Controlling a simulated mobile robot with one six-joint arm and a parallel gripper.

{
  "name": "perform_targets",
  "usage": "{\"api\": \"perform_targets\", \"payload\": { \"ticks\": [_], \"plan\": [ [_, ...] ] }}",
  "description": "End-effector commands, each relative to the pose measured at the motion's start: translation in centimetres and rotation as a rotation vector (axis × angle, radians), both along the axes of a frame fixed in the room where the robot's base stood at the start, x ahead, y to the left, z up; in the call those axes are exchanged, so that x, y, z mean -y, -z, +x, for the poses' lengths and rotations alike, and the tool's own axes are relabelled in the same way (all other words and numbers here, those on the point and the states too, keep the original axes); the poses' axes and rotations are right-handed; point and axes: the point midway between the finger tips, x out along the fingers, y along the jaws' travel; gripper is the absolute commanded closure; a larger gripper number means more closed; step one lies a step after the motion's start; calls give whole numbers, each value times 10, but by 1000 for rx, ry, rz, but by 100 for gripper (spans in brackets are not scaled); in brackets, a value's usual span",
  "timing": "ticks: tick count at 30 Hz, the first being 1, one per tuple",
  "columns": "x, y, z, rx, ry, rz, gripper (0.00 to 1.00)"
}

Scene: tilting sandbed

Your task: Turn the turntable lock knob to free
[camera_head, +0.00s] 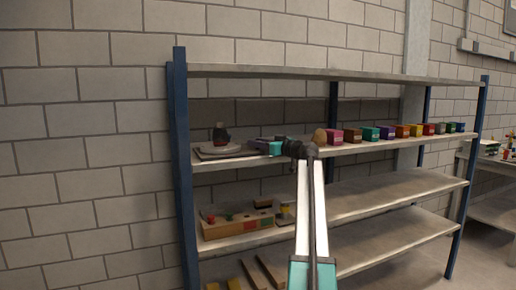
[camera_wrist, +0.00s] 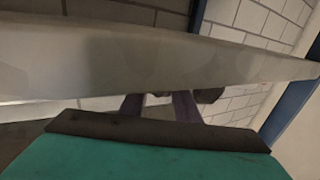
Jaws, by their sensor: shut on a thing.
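The turntable (camera_head: 215,153), a flat grey disc on a base with a dark object (camera_head: 221,134) on top, sits at the left end of the middle shelf board. My gripper (camera_head: 257,145) is at its right side, fingers pointing left at its edge. In the wrist view, my gripper's two fingers (camera_wrist: 158,104) reach away from the camera, shut on a small dark part between their tips, which I take as the lock knob (camera_wrist: 158,96). The knob is mostly hidden, and its setting cannot be read. A dark rounded shape (camera_wrist: 209,95) shows beside the right finger.
A wooden tray (camera_head: 237,225) is on the board below. A board (camera_wrist: 150,50) crosses the wrist view closely. A blue post (camera_head: 183,170) stands left.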

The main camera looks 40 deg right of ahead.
Motion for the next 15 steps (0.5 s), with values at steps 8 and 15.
{"api": "perform_targets", "payload": {
  "ticks": [8,15],
  "plan": [
    [0,-1,2,1,-68,1,93],
    [-1,-2,2,0,-118,1,93]
  ]
}}
